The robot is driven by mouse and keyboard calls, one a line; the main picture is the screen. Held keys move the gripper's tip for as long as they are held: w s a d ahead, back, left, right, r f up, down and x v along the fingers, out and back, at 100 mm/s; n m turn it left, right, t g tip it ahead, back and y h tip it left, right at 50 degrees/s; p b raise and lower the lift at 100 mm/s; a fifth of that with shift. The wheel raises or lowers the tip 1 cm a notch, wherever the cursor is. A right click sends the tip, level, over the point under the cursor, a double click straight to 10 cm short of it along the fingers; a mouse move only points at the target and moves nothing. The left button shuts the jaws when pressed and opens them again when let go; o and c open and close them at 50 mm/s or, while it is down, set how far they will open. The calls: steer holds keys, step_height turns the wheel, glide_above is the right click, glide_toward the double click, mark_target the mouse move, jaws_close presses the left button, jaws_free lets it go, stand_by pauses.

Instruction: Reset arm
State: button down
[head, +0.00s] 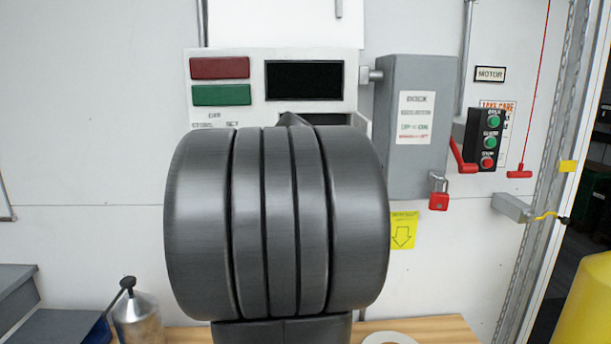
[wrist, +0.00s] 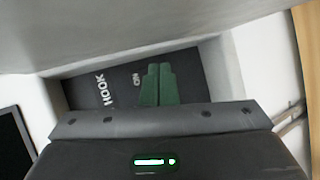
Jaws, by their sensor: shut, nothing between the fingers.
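My gripper (wrist: 158,68) shows in the wrist view as two green fingers side by side, pressed together with nothing between them. They lie in front of a dark panel (wrist: 95,88) with the white words HOOK and ON; I cannot tell whether they touch it. In the head view a large dark grey link of my arm fills the middle and hides the gripper. Behind it is a white control panel (head: 256,108) with a red lamp (head: 220,68), a green lamp (head: 221,95) and a black display (head: 304,80).
Right of my arm are a grey box (head: 420,165), a red padlock (head: 438,195), a button station (head: 488,140) and a red pull handle (head: 519,172). Below are a wooden bench top (head: 450,328), a tape roll (head: 388,338) and a metal can (head: 138,318). A yellow post (head: 588,305) stands far right.

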steer(key=s, duration=0.3)
steer(key=s+b, duration=0.1)
steer(key=shift+s+f, duration=0.2)
steer(key=shift+f, duration=0.15)
steer(key=shift+w, duration=0.1)
stand_by(0.3)
